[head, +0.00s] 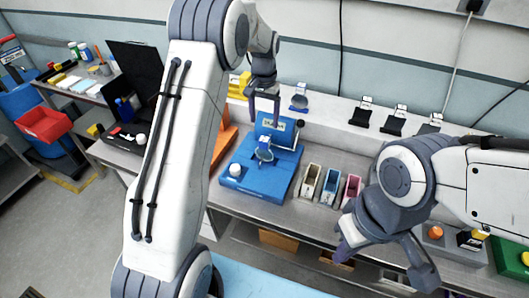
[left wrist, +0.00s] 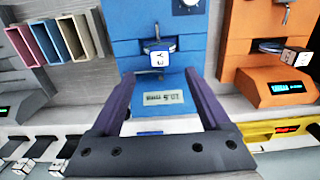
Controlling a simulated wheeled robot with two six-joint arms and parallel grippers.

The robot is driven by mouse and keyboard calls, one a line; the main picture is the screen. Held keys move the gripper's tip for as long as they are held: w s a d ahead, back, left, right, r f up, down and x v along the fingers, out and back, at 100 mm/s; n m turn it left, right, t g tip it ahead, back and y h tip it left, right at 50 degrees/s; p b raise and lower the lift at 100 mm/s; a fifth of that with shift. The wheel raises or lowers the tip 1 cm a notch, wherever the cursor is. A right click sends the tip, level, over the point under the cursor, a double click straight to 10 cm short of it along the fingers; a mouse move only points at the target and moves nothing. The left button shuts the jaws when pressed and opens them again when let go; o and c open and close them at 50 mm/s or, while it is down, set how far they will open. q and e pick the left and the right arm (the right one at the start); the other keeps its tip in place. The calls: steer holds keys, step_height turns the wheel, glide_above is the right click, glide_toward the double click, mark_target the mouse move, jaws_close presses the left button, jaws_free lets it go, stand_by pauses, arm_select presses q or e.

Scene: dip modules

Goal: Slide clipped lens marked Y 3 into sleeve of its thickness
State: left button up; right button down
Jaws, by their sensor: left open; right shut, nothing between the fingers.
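The clipped lens (head: 265,154) sits at the blue gauge (head: 236,178). Its white tag reads Y 3 in the left wrist view (left wrist: 157,59). The gauge has a small lit display (left wrist: 163,97), too small to read surely. My left gripper (head: 264,118) is open and empty above the back of the gauge; in the left wrist view its fingers (left wrist: 158,82) point toward the tag, one on each side, apart from it. Three sleeves, cream (head: 310,181), blue (head: 331,186) and pink (head: 351,190), stand right of the gauge. My right gripper (head: 346,250) is shut and empty in front of them.
An orange gauge (left wrist: 262,72) with another tagged clip stands beside the blue one. Several black stands (head: 362,115) line the back ledge, and a blue one (head: 299,98) holds a lens. Grey, black and green items (head: 511,262) sit at the right. A black case (head: 137,70) is at the left.

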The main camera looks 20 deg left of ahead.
mark_target(264, 138)
arm_select(q)
step_height(264, 138, down, 4)
steer(key=shift+f+p, duration=0.25)
steer(key=shift+p, duration=0.35)
step_height(264, 138, down, 5)
steer(key=p, duration=0.3)
steer(key=shift+w+f, duration=0.1)
steer(key=shift+f, duration=0.15)
jaws_close()
